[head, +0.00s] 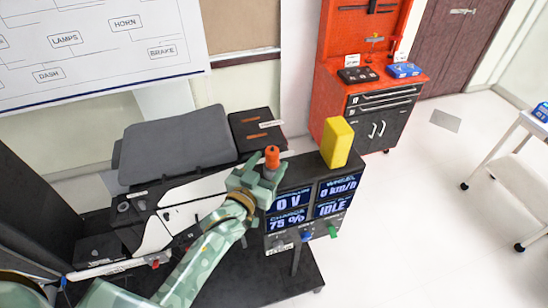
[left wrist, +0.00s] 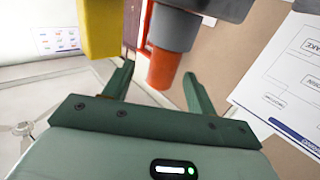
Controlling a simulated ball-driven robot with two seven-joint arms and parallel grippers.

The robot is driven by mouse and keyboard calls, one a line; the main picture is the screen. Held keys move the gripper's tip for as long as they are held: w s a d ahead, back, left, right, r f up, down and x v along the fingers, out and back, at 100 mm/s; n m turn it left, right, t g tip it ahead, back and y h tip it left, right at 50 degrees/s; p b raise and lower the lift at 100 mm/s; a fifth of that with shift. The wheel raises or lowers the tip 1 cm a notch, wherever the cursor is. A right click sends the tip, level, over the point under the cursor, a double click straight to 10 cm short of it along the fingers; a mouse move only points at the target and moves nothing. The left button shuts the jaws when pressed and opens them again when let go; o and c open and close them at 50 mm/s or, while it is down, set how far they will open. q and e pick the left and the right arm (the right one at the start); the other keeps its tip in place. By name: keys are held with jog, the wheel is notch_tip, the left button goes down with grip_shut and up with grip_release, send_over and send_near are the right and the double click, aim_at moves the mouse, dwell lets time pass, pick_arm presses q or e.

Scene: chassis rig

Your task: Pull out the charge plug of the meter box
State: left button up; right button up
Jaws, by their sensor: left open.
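The meter box (head: 311,203) is dark, with lit blue readouts showing 0 V, 75 %, 0 km/h and IDLE. An orange plug (head: 271,155) with a grey part stands up at its left end. In the left wrist view the orange plug (left wrist: 161,68) joins a grey collar (left wrist: 174,28) and lies between the finger lines. My left gripper (head: 265,181) is open around or just beside the plug; I cannot tell whether the fingers touch it. The left gripper's fingers (left wrist: 158,80) stand apart in the wrist view. My right gripper is not in view.
A yellow block (head: 338,142) stands on the meter box, close to the left gripper in the wrist view (left wrist: 98,28). Blue (head: 307,236) and green (head: 332,230) connectors sit on the lower front. A grey seat (head: 176,142) lies left.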

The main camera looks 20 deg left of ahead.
aim_at(276, 152)
pick_arm(q)
jog(key=w, duration=0.5)
jog(key=shift+w+d+f, duration=0.3)
jog(key=shift+d, duration=0.05)
jog(key=shift+s, duration=0.2)
jog(key=c, duration=1.1)
